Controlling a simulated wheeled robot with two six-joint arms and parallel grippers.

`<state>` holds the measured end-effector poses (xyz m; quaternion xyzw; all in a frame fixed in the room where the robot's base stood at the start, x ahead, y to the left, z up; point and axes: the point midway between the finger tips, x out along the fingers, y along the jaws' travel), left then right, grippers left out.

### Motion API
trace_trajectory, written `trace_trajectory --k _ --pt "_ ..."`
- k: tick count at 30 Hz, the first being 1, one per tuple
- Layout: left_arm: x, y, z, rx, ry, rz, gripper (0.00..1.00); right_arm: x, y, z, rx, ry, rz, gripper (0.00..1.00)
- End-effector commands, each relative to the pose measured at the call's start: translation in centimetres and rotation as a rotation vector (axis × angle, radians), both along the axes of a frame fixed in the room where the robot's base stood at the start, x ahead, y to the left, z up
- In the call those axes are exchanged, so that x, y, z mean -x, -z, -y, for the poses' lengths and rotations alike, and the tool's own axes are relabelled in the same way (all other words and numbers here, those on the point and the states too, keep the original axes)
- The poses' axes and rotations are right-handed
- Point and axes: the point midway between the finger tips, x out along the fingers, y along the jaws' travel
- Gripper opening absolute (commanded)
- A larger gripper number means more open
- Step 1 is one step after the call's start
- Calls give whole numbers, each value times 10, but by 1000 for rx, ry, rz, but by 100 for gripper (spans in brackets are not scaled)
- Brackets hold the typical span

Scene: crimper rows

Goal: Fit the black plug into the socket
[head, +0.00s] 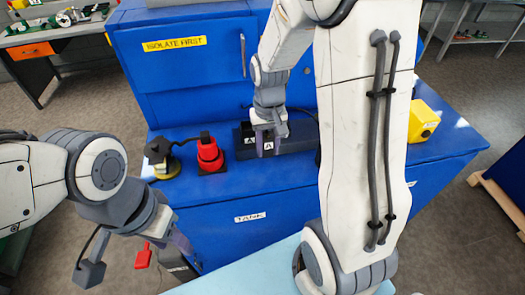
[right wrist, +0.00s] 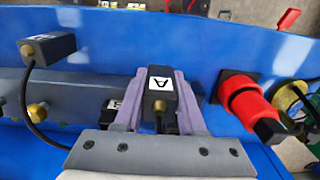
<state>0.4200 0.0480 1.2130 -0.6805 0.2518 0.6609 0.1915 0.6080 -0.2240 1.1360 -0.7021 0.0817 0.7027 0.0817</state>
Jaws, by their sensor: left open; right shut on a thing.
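My right gripper (head: 266,152) is shut on a black plug (right wrist: 161,78) with a white label "A"; a cable runs from its near end. The plug is between the two purple fingers in the right wrist view, above or close to a dark grey block (head: 298,136) on the blue bench. A second white label (right wrist: 110,103) on a black part shows beside the left finger, partly hidden. I cannot tell which opening is the socket, or whether the plug touches it. My left gripper (head: 184,246) is open and empty, low in front of the bench.
A red connector (head: 209,154) on a black base stands left of the block, with a yellow-based black device (head: 161,158) beyond it. Another black box with a cable (right wrist: 48,48) lies by the block. A yellow box (head: 424,121) is at the right. A red tag (head: 143,257) is near my left gripper.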

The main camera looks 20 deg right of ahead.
Motion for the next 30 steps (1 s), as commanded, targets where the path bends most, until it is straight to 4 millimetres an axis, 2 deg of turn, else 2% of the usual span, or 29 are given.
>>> trace_trajectory --k 1,5,8,16,29,30 --pt "0 -6 0 0 1 0 50 -6 3 -6 -1 -4 -3 0" --pt "0 -8 0 0 1 0 50 -14 11 -14 0 1 0 0" --pt "0 -11 0 0 2 0 50 -15 17 -16 0 3 -3 0" --pt "0 -22 0 0 4 0 50 -14 50 -15 0 5 -2 0" --pt "0 -17 0 0 3 0 50 -15 58 -15 0 4 1 0" --pt "0 -19 0 0 3 0 50 -15 57 -15 0 4 1 51"
